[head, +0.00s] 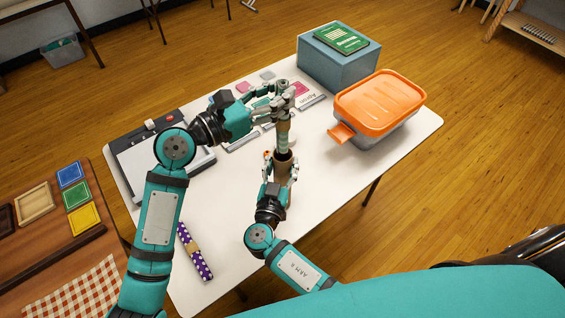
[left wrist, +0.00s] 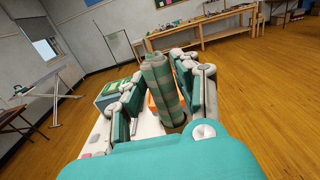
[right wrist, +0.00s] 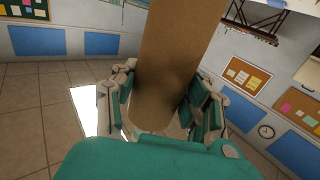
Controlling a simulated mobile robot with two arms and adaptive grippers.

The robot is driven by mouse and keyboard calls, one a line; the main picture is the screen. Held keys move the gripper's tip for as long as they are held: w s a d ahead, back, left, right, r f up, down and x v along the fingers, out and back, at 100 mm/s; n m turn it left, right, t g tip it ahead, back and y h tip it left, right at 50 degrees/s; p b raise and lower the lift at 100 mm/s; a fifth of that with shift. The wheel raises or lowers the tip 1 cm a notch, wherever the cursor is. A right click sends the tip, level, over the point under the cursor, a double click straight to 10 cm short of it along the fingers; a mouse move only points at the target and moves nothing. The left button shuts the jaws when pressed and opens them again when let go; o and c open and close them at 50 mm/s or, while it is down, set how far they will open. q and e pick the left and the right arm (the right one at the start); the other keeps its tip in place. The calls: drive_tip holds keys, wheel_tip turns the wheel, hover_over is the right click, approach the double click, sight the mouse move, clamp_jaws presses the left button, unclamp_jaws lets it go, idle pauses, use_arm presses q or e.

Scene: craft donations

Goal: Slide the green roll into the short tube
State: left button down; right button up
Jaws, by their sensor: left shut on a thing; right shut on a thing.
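The green roll (head: 283,134), pale and dark green striped, stands upright below my left gripper (head: 282,103), which is shut on its upper part. In the left wrist view the roll (left wrist: 162,88) lies between the fingers. The short tube (head: 284,160), plain brown cardboard, is upright in my right gripper (head: 280,172), which is shut around it. The tube (right wrist: 172,60) also fills the middle of the right wrist view. The roll's lower end meets the tube's top, in line with it; I cannot tell how far inside it is.
An orange-lidded box (head: 380,98) and a blue box (head: 338,62) with a green book stand at the right and back. A paper trimmer (head: 150,165) lies at the left. A purple dotted roll (head: 194,250) lies at the front left. The table's front right is clear.

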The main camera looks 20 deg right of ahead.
sight(278, 144)
use_arm(q)
drive_tip(key=shift+f, duration=0.25)
drive_tip(key=shift+f, duration=1.05)
drive_tip(key=shift+f, duration=0.15)
drive_tip(key=shift+f, duration=1.1)
drive_tip(key=shift+f, duration=0.3)
drive_tip(key=shift+f, duration=4.65)
drive_tip(key=c, duration=0.9)
unclamp_jaws()
